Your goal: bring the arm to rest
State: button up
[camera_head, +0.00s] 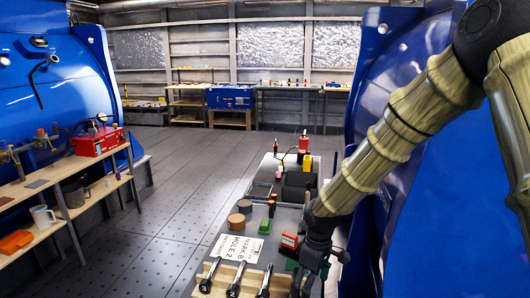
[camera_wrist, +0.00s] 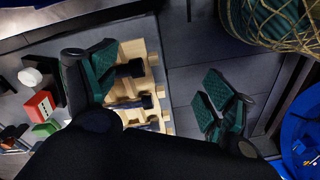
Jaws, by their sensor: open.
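My arm reaches down from the upper right in the camera_head view. My gripper (camera_head: 316,262) is above the right front part of a grey work surface, beside a wooden rack (camera_head: 220,273). The rack holds several dark-handled tools (camera_head: 234,282). In the camera_wrist view my gripper (camera_wrist: 160,92) has its two green-padded fingers wide apart with nothing between them. The rack (camera_wrist: 140,52) shows behind and beside the left finger, which hides part of it. The gap between fingers and rack is hard to judge.
A white sign (camera_head: 238,247) and a red box (camera_head: 290,240) are on the work surface near my gripper. A blue curved structure (camera_head: 378,100) stands close at the right. A wooden shelf bench (camera_head: 75,165) is at the left. The floor (camera_head: 185,165) between is clear.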

jog(key=s+d+f+m+b, duration=0.1)
jog(key=s+f+m+b, duration=0.1)
jog(key=s+f, duration=0.5)
jog(key=s+f+m+y+b, duration=0.1)
jog(key=s+f+m, duration=0.15)
jog(key=f, duration=0.85)
jog(key=s+d+f+m+b, duration=0.1)
jog(key=s+f+b, duration=0.1)
jog(key=s+f, duration=0.55)
jog(key=s+d+f+m+h+b, duration=0.1)
jog(key=s+d+f+m+b, duration=0.2)
jog(key=s+f, duration=0.55)
jog(key=s+d+f+m+b, duration=0.1)
jog(key=s+d+f+m, duration=0.1)
jog(key=s+d+f, duration=0.6)
notch_tip(320, 180, up, 17)
jog(key=s+a+p, duration=0.2)
jog(key=a+p, duration=0.1)
jog(key=p, duration=1.2)
jog(key=shift+s+f+h, duration=0.15)
jog(key=shift+s+h, duration=0.15)
jog(key=shift+s, duration=0.05)
